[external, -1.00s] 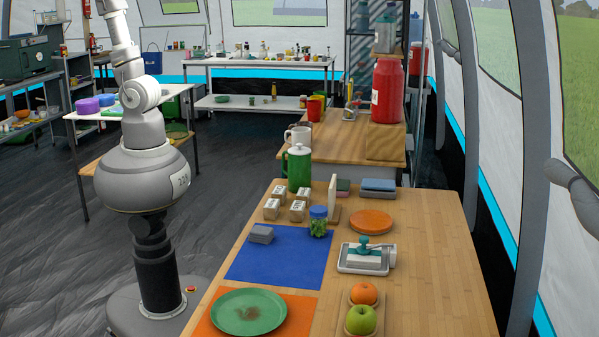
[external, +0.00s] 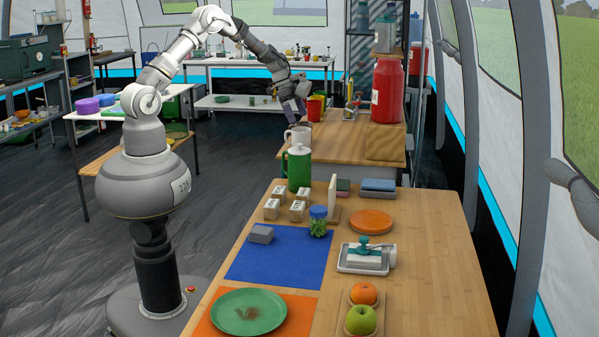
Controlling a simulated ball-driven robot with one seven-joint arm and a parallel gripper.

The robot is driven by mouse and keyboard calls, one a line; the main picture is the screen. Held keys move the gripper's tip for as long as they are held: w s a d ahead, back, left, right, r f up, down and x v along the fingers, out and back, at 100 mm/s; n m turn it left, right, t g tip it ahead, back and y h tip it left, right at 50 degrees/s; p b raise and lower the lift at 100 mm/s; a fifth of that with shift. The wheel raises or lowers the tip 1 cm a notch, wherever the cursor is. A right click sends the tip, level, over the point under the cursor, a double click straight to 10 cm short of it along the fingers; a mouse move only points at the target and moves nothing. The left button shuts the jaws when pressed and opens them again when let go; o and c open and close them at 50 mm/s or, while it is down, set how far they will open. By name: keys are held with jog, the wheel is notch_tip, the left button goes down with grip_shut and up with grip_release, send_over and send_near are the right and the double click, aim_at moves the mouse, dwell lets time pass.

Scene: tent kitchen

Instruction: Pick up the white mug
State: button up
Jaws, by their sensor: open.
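The white mug (external: 299,137) stands on the far wooden table, close to that table's left edge. Its lower part is partly hidden behind the green lidded jug (external: 299,170). My gripper (external: 296,112) hangs above the mug, pointing down, and looks empty. It is open, though its fingertips are small and dark here. I cannot tell exactly how far it is from the mug in depth.
A red cup (external: 314,108) stands just behind the mug, close to my gripper. A large red canister (external: 387,90) and a wooden block (external: 385,147) are to the right. The near table (external: 430,260) holds wrapped packets, a green plate (external: 248,311) and fruit.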

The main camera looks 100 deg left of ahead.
aim_at(301, 135)
jog(key=b+x, duration=0.1)
jog(key=x, duration=0.2)
jog(key=s+b+x, duration=0.1)
jog(key=x, duration=0.2)
jog(key=b+x, duration=0.1)
jog(key=x, duration=0.2)
jog(key=shift+s+a+f, duration=0.35)
jog(key=shift+a+f, duration=0.05)
jog(key=shift+f, duration=0.15)
jog(key=shift+r, duration=0.1)
jog(key=c, duration=0.9)
